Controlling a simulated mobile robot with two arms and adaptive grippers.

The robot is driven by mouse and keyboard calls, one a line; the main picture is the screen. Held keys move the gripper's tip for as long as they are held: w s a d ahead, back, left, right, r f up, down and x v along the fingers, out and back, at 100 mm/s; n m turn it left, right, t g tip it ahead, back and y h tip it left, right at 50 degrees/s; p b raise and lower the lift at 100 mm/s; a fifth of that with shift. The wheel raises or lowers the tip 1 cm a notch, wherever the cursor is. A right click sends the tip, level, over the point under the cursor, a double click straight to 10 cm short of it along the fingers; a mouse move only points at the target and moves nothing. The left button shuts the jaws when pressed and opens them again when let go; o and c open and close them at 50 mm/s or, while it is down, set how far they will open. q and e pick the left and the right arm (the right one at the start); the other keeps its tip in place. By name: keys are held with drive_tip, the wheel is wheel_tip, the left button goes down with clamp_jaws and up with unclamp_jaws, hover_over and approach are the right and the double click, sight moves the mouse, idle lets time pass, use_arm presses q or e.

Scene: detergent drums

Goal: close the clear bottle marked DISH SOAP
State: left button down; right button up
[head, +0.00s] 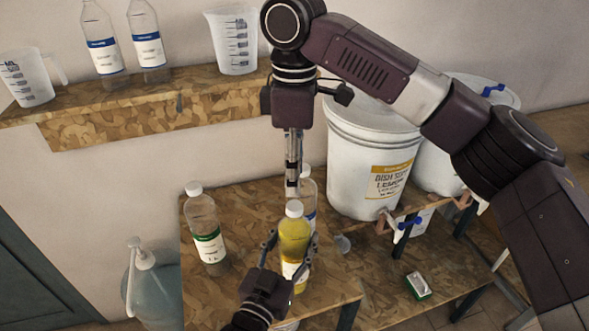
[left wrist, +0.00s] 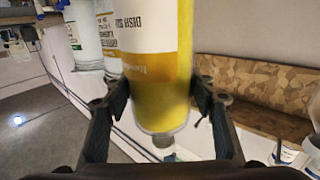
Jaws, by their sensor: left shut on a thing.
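The clear DISH SOAP bottle (head: 294,241) holds yellow liquid and stands upright near the front edge of the low table. Its white cap (head: 294,209) shows at the neck. In the left wrist view the bottle (left wrist: 160,105) appears upside down, its label partly readable. My left gripper (head: 290,250) is shut on its body; the fingers flank it in the left wrist view (left wrist: 160,95). My right gripper (head: 292,190) points down just above the cap. Its fingers show edge-on, so their opening and any contact with the cap are unclear.
A clear bottle with a green label (head: 206,230) stands to the left on the table. Another capped bottle (head: 308,187) stands close behind, partly hidden. White drums (head: 365,150) stand at the back right. A shelf (head: 150,115) with bottles and jugs runs above. A green-and-white box (head: 418,286) lies at right.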

sight(294, 205)
wheel_tip(294, 205, down, 8)
drive_tip(key=shift+r, duration=0.15)
idle(0.4)
clamp_jaws()
drive_tip(key=shift+o, duration=0.5)
unclamp_jaws()
wheel_tip(294, 205, up, 12)
idle(0.3)
